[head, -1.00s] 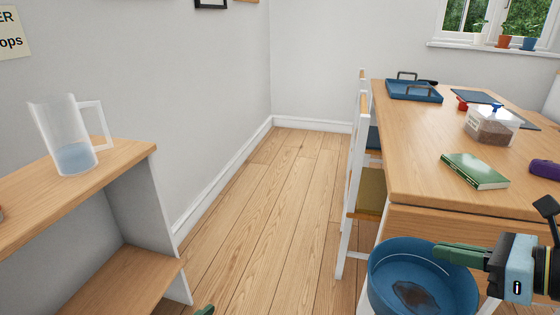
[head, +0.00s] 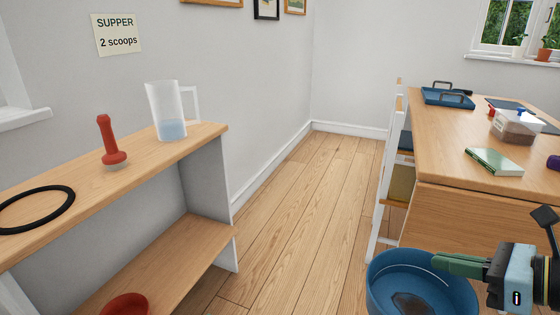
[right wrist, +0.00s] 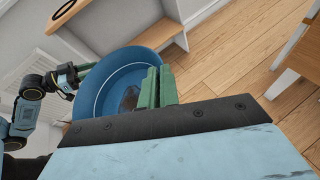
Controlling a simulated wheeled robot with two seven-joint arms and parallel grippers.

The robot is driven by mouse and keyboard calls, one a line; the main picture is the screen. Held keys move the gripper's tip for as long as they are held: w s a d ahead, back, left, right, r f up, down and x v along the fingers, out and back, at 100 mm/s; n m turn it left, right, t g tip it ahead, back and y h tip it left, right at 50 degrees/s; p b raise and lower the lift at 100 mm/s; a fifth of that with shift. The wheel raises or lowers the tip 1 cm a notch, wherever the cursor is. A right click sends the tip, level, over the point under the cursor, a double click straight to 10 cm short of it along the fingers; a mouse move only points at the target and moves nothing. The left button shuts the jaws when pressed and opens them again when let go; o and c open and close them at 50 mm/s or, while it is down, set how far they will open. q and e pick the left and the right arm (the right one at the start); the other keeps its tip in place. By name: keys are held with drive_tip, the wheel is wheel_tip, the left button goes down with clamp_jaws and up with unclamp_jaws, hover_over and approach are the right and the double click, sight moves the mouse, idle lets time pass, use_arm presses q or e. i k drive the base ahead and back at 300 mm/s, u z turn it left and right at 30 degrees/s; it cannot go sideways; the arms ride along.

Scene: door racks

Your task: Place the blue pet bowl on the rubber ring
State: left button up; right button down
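The blue pet bowl (head: 385,290) hangs in the air at the lower right of the head view, with a dark brown patch inside. My right gripper (head: 445,262) is shut on its rim. The right wrist view shows the bowl (right wrist: 95,92) with the green fingers (right wrist: 157,88) across its near rim. The black rubber ring (head: 72,203) lies flat on the wooden shelf top at the left, well apart from the bowl. My left gripper (right wrist: 82,72) shows only in the right wrist view, beside the bowl's rim; I cannot tell whether it touches or is open.
On the shelf top (head: 110,182) stand a red object (head: 109,145) and a clear jug (head: 167,112) with some water. A red bowl (head: 125,304) sits on the lower shelf. The table (head: 450,140) at the right holds a tray, book and tub. Floor between is clear.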

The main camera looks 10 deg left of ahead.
sight(33, 208)
drive_tip(key=u, duration=1.75)
